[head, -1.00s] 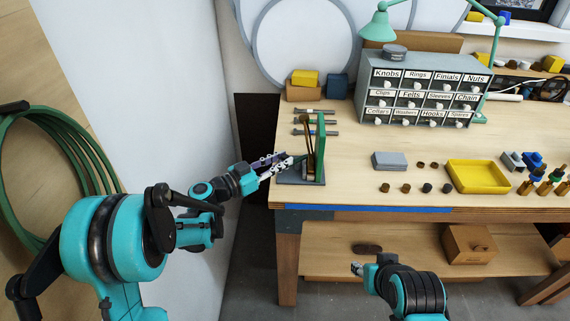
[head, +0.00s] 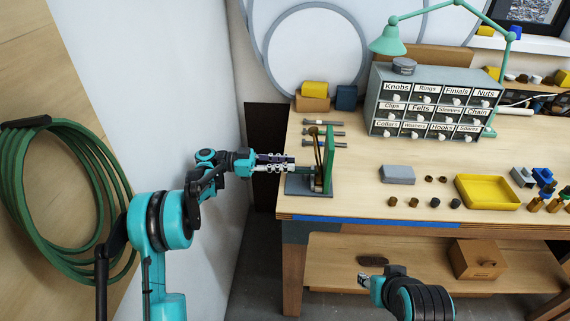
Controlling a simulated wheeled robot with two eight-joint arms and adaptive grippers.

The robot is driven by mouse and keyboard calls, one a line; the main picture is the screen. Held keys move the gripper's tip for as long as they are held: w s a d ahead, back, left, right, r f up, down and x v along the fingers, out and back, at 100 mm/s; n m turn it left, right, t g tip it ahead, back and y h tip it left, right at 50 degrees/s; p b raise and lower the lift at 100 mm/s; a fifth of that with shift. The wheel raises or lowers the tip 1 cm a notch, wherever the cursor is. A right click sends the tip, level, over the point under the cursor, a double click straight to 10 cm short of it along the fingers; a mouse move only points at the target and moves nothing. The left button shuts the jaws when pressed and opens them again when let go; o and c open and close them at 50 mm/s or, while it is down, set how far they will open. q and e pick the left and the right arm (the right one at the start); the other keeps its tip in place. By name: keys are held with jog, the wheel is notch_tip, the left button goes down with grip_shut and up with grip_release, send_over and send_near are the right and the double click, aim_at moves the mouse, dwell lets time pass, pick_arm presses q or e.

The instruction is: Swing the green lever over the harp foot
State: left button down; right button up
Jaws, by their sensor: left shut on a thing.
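A small fixture stands at the bench's left front corner. It has a grey base (head: 297,187), a tall green upright part (head: 330,158) and a thin brown-brass upright piece (head: 318,150). My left gripper (head: 290,165) reaches in level from the left, its fingertips at the fixture just left of the brass piece. It is shut on what seems to be the end of the green lever; the fingers hide most of it. The harp foot is too small to make out clearly. My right gripper (head: 363,280) is low in front of the bench, away from the fixture, its jaw opening unclear.
Several dark tools (head: 322,134) lie behind the fixture. To its right are a grey block (head: 397,174), several small brown and dark pieces and a yellow tray (head: 489,192). A labelled drawer cabinet (head: 428,105) stands behind. Bare bench top lies between fixture and grey block.

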pick_arm(q)
jog(key=shift+d, duration=0.1)
dwell(0.3)
jog(key=c, duration=1.6)
grip_release()
jog(key=shift+d, duration=0.1)
notch_tip(320, 180, up, 10)
